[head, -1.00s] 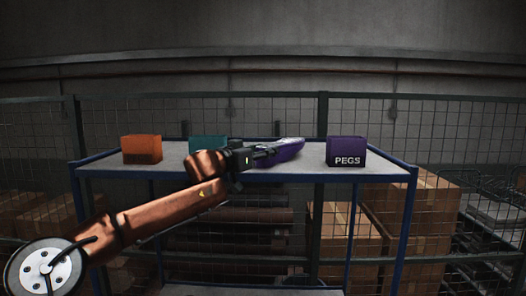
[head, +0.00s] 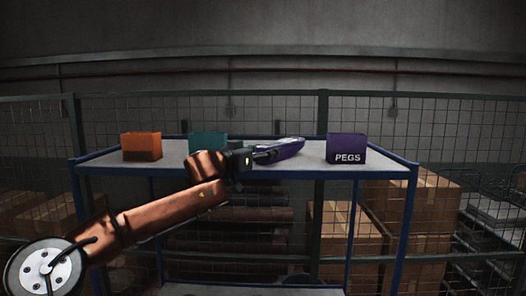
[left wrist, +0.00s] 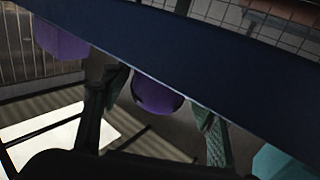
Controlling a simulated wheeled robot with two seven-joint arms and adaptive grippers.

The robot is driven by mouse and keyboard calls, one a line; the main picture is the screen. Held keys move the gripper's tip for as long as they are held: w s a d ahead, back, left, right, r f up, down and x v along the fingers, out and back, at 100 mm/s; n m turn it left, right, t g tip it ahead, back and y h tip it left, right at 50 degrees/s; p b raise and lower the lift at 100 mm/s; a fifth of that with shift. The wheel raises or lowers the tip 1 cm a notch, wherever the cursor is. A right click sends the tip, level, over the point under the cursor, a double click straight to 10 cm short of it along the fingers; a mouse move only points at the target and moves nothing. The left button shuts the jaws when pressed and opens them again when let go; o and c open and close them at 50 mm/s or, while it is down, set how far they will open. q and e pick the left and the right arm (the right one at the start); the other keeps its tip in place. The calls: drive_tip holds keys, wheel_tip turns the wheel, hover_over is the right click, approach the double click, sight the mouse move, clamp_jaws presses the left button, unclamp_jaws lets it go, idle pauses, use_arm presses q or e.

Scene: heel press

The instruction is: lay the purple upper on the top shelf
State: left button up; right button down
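The purple upper (head: 284,148) lies at the top shelf (head: 313,160), between the teal bin and the PEGS bin, tilted slightly up to the right. My left gripper (head: 267,153) is at its near left end, over the shelf's front part. In the left wrist view, the rounded end of the upper (left wrist: 156,97) shows between the two spread fingers (left wrist: 155,118), with gaps on both sides. The shelf's blue edge (left wrist: 200,55) hides part of the upper there. Whether its whole length rests on the shelf is hard to tell. My right gripper is not in view.
An orange bin (head: 141,147), a teal bin (head: 208,142) and a purple PEGS bin (head: 346,149) stand on the shelf. A blue rim runs round it. Mesh fencing stands behind, with cardboard boxes (head: 343,230) below. The shelf is bare between the upper and the PEGS bin.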

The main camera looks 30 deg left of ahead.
use_arm(q)
drive_tip(key=shift+o, duration=0.9)
drive_tip(key=s, duration=1.2)
drive_tip(key=shift+a, duration=0.3)
